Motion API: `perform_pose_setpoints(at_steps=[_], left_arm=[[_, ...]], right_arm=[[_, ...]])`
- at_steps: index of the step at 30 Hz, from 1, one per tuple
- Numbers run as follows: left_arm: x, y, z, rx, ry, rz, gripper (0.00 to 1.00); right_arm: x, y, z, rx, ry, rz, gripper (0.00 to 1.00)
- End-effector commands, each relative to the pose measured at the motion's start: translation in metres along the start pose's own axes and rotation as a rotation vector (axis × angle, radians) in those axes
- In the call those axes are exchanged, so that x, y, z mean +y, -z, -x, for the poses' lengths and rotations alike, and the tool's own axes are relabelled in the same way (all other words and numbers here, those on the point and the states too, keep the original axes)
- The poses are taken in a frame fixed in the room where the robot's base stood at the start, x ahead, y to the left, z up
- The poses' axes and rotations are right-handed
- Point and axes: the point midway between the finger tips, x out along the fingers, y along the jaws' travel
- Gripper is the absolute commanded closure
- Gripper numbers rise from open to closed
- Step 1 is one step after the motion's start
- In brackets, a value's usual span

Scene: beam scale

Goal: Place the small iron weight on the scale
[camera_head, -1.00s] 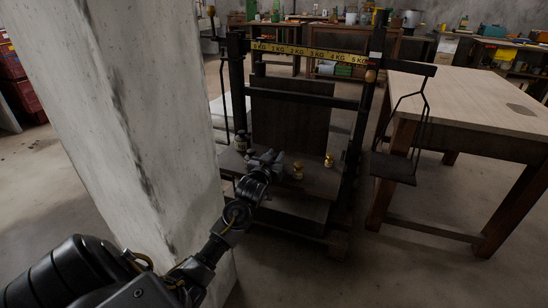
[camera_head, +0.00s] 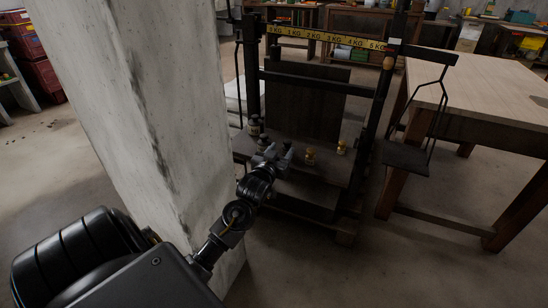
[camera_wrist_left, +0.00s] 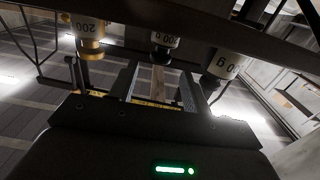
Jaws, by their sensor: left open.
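The beam scale (camera_head: 316,80) stands ahead, with a yellow KG strip on its beam and a hanging pan (camera_head: 407,156) at right. On its wooden shelf (camera_head: 325,172) stand two dark iron weights, one at the left (camera_head: 254,126) and one just behind my gripper (camera_head: 263,143), and two brass weights (camera_head: 310,157) (camera_head: 341,147). My left gripper (camera_head: 273,153) is open at the shelf, near the iron weights. In the left wrist view its fingers (camera_wrist_left: 160,82) point toward an iron weight (camera_wrist_left: 163,40) marked 200; a larger iron one (camera_wrist_left: 225,65) and a brass one (camera_wrist_left: 87,35) flank it. No weight is held.
A pale concrete pillar (camera_head: 150,110) stands close at left, beside my left arm. A wooden table (camera_head: 490,100) stands right of the scale, near the hanging pan. Cluttered benches line the back. Open floor (camera_head: 330,270) lies in front of the scale.

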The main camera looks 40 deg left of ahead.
Motion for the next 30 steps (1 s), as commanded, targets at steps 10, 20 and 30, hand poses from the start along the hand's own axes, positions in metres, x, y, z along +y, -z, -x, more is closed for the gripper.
perform_pose_setpoints(at_steps=[10,20,30], left_arm=[[0.0,0.0,0.054,-0.001,0.0,0.001,0.52],[0.024,-0.022,0.079,-0.078,-0.055,-0.023,0.52],[0.153,-0.126,0.268,-0.573,-0.446,-0.196,0.52]], right_arm=[[0.012,-0.028,0.008,-0.173,-0.033,-0.024,0.51],[0.013,-0.032,0.009,-0.191,-0.036,-0.027,0.51],[0.013,-0.032,0.009,-0.191,-0.036,-0.026,0.51]])
